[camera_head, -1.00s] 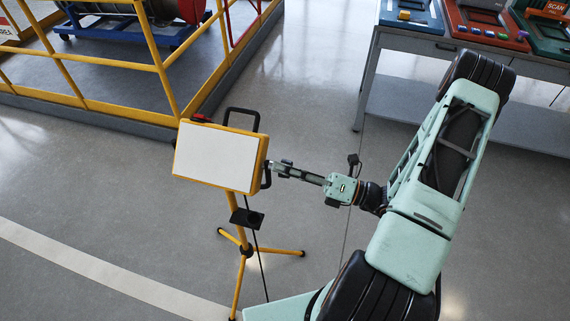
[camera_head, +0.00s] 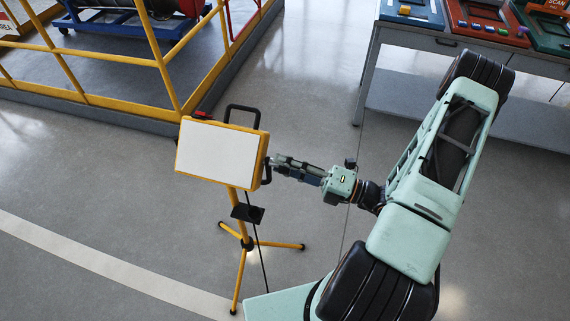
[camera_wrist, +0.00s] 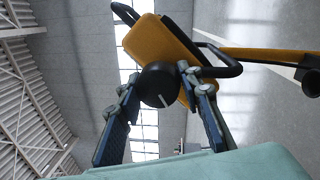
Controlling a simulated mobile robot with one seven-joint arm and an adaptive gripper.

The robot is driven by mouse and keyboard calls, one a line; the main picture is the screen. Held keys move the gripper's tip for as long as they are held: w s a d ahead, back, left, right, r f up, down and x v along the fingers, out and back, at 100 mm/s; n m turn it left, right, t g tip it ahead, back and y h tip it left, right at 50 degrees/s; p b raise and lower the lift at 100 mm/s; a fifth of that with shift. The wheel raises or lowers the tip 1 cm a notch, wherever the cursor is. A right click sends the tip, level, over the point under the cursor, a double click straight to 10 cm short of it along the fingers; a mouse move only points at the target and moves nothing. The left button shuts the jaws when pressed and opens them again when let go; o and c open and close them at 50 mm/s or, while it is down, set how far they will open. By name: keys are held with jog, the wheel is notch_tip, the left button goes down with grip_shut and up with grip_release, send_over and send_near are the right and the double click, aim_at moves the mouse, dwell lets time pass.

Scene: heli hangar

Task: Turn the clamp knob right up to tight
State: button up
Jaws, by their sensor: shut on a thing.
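The work lamp (camera_head: 217,152) has a flat white face in a yellow housing and stands on a yellow tripod. My gripper (camera_head: 274,166) reaches its right side from the right. In the wrist view, the black round clamp knob (camera_wrist: 157,85) with a white line on its face sits at the lamp's side. My gripper also shows in the wrist view (camera_wrist: 158,88), with one finger at each side of the knob, shut on it. The white line points down and slightly right. In the head view the knob is hidden by the lamp and fingers.
A black box (camera_head: 247,213) is on the tripod post. A yellow railing (camera_head: 160,60) stands behind at the left. A grey table (camera_head: 440,45) with several coloured devices stands at the back right. The floor between them is clear.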

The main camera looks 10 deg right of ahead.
jog(key=shift+f, duration=0.1)
jog(key=o, duration=1.2)
jog(key=shift+c, duration=0.2)
jog(key=v, duration=1.2)
